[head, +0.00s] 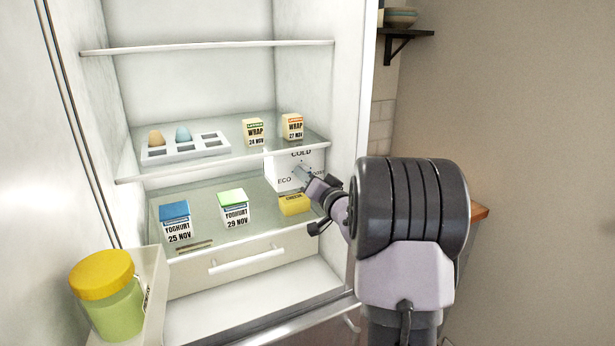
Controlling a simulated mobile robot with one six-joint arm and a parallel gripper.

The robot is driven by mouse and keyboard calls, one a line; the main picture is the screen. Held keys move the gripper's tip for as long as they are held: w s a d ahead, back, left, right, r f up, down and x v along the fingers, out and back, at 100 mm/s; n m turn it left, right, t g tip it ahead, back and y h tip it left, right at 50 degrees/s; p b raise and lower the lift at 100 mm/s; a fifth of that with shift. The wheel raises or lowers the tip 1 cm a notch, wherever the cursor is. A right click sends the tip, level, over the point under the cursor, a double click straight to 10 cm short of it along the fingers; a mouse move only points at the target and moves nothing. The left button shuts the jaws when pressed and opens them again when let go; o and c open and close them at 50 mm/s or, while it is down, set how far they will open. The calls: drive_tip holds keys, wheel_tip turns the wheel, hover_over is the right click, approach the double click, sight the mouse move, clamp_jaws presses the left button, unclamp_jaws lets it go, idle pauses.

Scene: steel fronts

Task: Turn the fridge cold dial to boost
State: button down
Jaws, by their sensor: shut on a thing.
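The cold dial (301,172) is a small grey knob on a white panel (278,170) at the right side of the open fridge. The panel reads "COLD" at the top and "ECO" at the left. A label at the right is mostly hidden behind my gripper, and I cannot read it. My gripper (310,180) reaches in from the right and is shut on the dial. The dial's exact pointing direction is too small to tell.
Wrap boxes (253,132) and an egg tray (185,150) stand on the shelf above. Yoghurt boxes (234,209) and a yellow block (294,204) sit below, the block close under my gripper. A yellow-lidded jar (108,295) stands in the door bin at left.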

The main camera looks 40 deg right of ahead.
drive_tip(key=shift+m, duration=0.3)
drive_tip(key=c, duration=1)
unclamp_jaws()
drive_tip(key=p+v, duration=0.2)
drive_tip(key=v, duration=1.5)
drive_tip(key=shift+s+p, duration=0.25)
drive_tip(key=shift+p, duration=0.15)
drive_tip(key=shift+w, duration=0.1)
